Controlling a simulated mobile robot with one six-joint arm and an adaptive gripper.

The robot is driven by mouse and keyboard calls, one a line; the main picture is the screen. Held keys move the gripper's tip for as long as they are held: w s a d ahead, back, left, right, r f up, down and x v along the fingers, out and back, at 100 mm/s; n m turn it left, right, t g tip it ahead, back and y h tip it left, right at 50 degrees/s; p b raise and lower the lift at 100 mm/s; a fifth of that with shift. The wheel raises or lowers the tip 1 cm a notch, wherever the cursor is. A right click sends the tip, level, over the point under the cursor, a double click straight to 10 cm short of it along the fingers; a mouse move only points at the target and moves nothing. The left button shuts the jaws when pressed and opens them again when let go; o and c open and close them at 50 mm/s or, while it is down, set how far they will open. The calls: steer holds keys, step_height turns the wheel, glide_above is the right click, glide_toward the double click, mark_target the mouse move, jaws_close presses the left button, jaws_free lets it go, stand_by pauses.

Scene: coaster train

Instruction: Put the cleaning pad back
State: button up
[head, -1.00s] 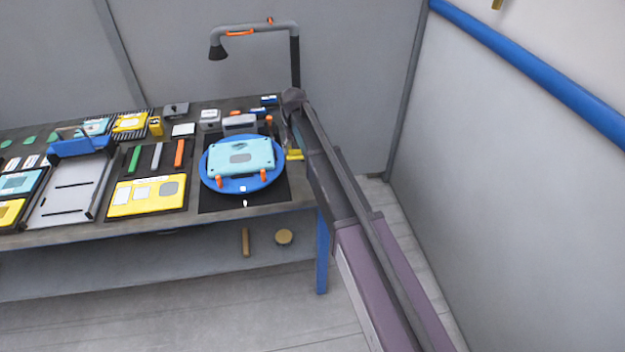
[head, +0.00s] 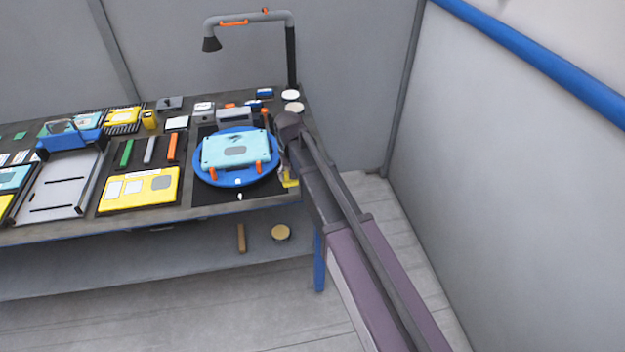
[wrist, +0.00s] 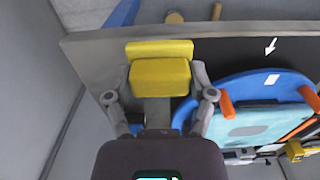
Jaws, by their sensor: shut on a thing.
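My gripper (wrist: 160,95) is shut on a yellow block, which I take to be the cleaning pad (wrist: 160,78). In the wrist view, a second yellow piece (wrist: 160,49) shows just beyond it, by the bench edge; I cannot tell if the two are one part. In the head view, the yellow pad (head: 291,181) shows at my gripper's end, at the right edge of the black mat, beside the blue round plate. Most of the fingers are hidden there by my arm.
The blue round plate (head: 236,183) bears a light-blue case (head: 236,150) with orange clips. Two white discs (head: 290,95) lie at the bench's back right corner. A lamp (head: 250,22) arches over the back. A yellow panel (head: 140,190) and trays lie left. Walls stand behind and right.

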steer(key=s, duration=0.1)
steer(key=s+f, duration=0.1)
steer(key=s, duration=0.1)
steer(key=s+d+b, duration=0.1)
steer(key=shift+s+f, duration=0.3)
steer(key=shift+f, duration=0.05)
steer(key=shift+w, duration=0.1)
steer(key=w+d, duration=0.1)
steer(key=w, duration=0.3)
steer(key=w+d+f+b, duration=0.1)
steer(key=w+d, duration=0.1)
steer(key=w, duration=0.3)
steer(key=w+d, duration=0.1)
steer(key=w, duration=0.4)
steer(key=shift+d+f, duration=0.15)
steer(key=shift+w, duration=0.1)
steer(key=shift+w+d+f+b, duration=0.25)
steer(key=shift+w+b, duration=0.1)
steer(key=shift+w, duration=0.25)
steer(key=shift+s+f+b, duration=0.1)
steer(key=shift+f+b, duration=1.5)
steer(key=shift+b, duration=0.05)
steer(key=shift+f, duration=0.2)
